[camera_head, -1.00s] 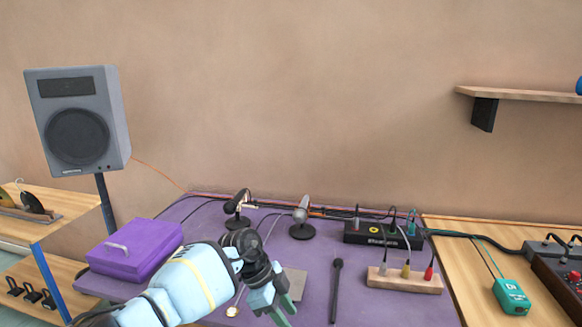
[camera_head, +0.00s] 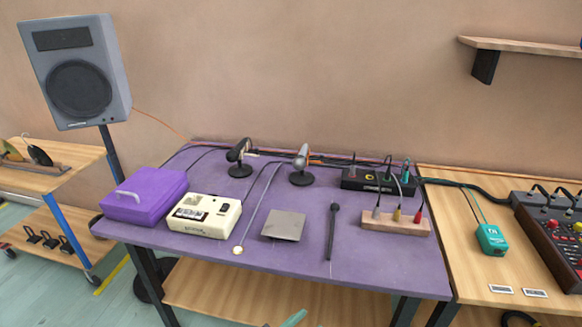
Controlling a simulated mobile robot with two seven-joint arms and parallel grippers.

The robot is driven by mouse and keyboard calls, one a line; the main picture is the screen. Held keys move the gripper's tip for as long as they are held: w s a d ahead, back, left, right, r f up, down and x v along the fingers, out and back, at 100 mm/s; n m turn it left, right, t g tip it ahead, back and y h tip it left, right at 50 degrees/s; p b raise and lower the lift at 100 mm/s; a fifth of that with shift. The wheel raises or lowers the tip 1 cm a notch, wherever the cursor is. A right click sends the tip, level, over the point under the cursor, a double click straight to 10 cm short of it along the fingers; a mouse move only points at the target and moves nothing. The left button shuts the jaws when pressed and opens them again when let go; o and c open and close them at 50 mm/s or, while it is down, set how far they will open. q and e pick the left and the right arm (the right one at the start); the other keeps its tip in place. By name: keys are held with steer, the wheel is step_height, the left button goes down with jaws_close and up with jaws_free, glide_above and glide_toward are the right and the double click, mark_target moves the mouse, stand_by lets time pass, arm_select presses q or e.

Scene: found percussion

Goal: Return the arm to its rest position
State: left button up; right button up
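My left arm is almost wholly out of the picture. Only a teal fingertip of what appears to be my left gripper (camera_head: 293,319) shows at the bottom edge, in front of and below the purple table (camera_head: 300,255). The rest of that gripper is cut off, so its opening cannot be seen. No held object shows. My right gripper is not in view.
The table bears a purple case (camera_head: 145,197), a cream recorder (camera_head: 204,215), a grey plate (camera_head: 284,225), a black stick (camera_head: 333,232), two microphones (camera_head: 239,157) (camera_head: 301,165) and a wooden jack block (camera_head: 395,223). A speaker (camera_head: 77,72) stands left; a wooden bench with a mixer (camera_head: 555,240) stands right.

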arm_select(q)
steer(key=s+a+f+n+g+y+p, duration=0.1)
steer(key=s+a+f+n+g+y, duration=0.1)
steer(key=s+a+f+y, duration=0.4)
steer(key=s+a+f+n+g+y, duration=0.2)
steer(key=s+a+f+n+y, duration=0.3)
steer(key=s+a, duration=1.2)
steer(key=s+f+y, duration=0.1)
steer(key=s, duration=0.3)
steer(key=shift+s+n+p, duration=0.2)
steer(key=shift+n+p, duration=0.1)
steer(key=shift+p, duration=0.1)
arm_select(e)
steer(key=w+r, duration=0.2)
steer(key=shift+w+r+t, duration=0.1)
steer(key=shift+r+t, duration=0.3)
arm_select(q)
steer(key=shift+f, duration=0.1)
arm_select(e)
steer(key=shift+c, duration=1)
arm_select(q)
steer(key=shift+w, duration=0.1)
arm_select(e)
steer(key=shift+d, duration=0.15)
